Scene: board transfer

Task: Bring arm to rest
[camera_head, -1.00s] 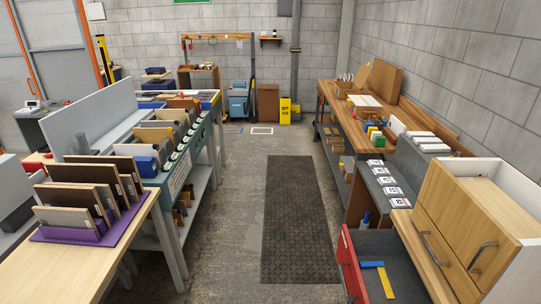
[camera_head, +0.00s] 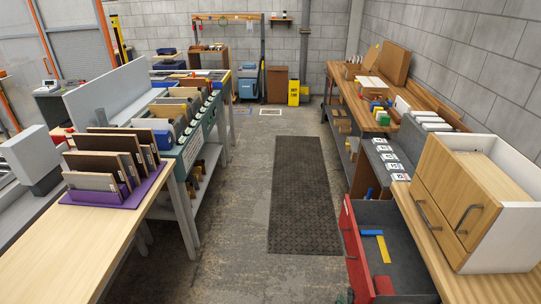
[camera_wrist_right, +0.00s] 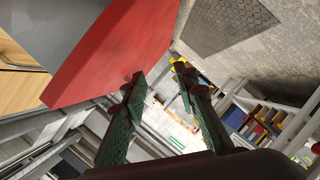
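My right gripper (camera_wrist_right: 160,76) shows in the right wrist view with two green-black fingers spread apart and nothing between them. A sliver of it (camera_head: 345,297) shows at the bottom edge of the head view, beside the red front of the open drawer (camera_head: 357,255). In the right wrist view the red drawer front (camera_wrist_right: 120,55) fills the upper left, close to the fingers; contact cannot be told. My left gripper is out of view.
Several boards stand in a purple rack (camera_head: 112,198) on the left wooden table (camera_head: 70,250). A wooden cabinet (camera_head: 447,190) stands right. The drawer holds a blue-and-yellow square (camera_head: 383,248). The aisle with its dark mat (camera_head: 304,195) is clear.

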